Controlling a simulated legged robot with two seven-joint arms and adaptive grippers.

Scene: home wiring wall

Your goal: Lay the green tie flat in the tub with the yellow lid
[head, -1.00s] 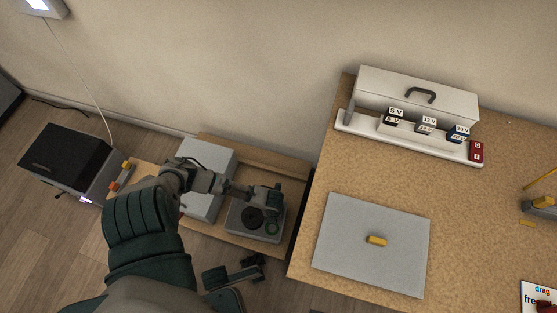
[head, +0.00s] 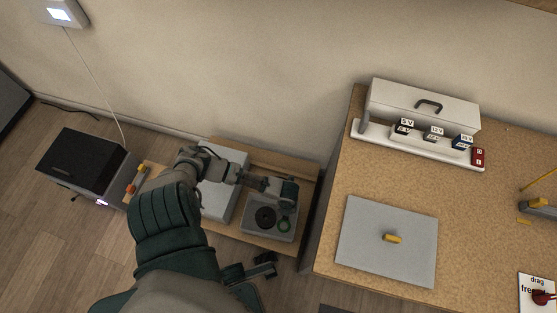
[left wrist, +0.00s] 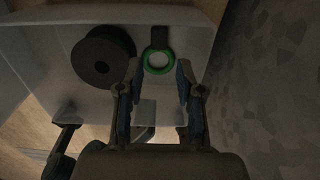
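A green ring-shaped tie (head: 285,226) lies in a shallow grey tub (head: 262,237) on the low wooden shelf, beside a black spool (head: 265,217). The left wrist view shows the ring (left wrist: 158,61) with a dark tab at its far side, apart from the spool (left wrist: 103,56). My left gripper (head: 288,192) is above the tub. In the left wrist view its fingers (left wrist: 157,72) are spread, with the ring in line between the tips and nothing held. A flat grey lid with a yellow handle (head: 392,239) lies on the worktop.
A light grey box (head: 226,197) stands left of the tub. The worktop (head: 325,210) edge rises close on the right. A white case with labelled blocks (head: 425,105) stands at its back. A black-topped box (head: 82,163) is on the floor at left.

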